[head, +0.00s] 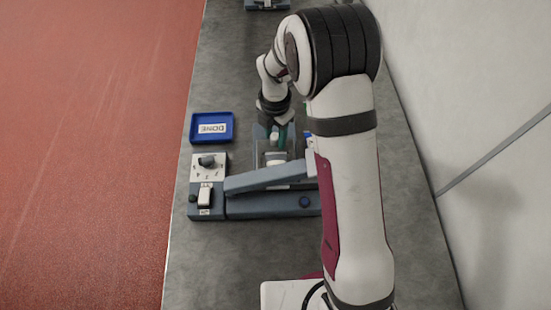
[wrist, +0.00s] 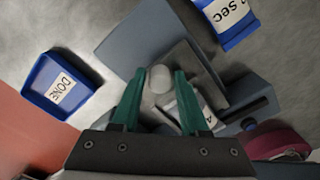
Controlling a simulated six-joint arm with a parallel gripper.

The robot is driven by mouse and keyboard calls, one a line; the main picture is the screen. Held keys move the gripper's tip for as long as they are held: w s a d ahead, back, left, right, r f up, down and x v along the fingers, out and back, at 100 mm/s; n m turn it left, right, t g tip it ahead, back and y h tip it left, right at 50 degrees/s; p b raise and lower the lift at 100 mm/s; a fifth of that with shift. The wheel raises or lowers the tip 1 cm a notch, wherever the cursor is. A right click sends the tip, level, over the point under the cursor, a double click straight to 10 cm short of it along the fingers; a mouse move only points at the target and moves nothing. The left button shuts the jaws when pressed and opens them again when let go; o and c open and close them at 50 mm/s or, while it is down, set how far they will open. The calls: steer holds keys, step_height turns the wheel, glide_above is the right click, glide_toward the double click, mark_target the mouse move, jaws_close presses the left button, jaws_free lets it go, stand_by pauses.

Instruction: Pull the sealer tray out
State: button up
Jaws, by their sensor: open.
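The sealer (head: 265,208) is a blue-grey machine on the bench, with a long lever arm (head: 265,178) across it. Behind the arm is a grey-framed tray (head: 258,155) with a pale, labelled item (wrist: 190,105) at it. A round white knob (head: 274,137) stands at the tray; the knob shows in the wrist view (wrist: 160,78) too. My gripper (wrist: 160,72) has green fingers, open, with the knob between or just beyond their tips in the picture. I cannot tell whether they touch it. In the head view my gripper (head: 282,133) is partly hidden by my arm.
A blue tray marked DONE (head: 212,127) lies left of my gripper, behind the control panel (head: 208,168) with its dial and switch. A blue box marked "2 SEC" (wrist: 230,22) stands nearby. A wall runs along the right; another device (head: 267,5) sits far back.

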jaws_close()
steer(key=shift+w, duration=2.55)
steer(key=shift+w, duration=0.75)
steer(key=shift+o, duration=2.2)
jaws_free()
steer(key=shift+r, duration=2.55)
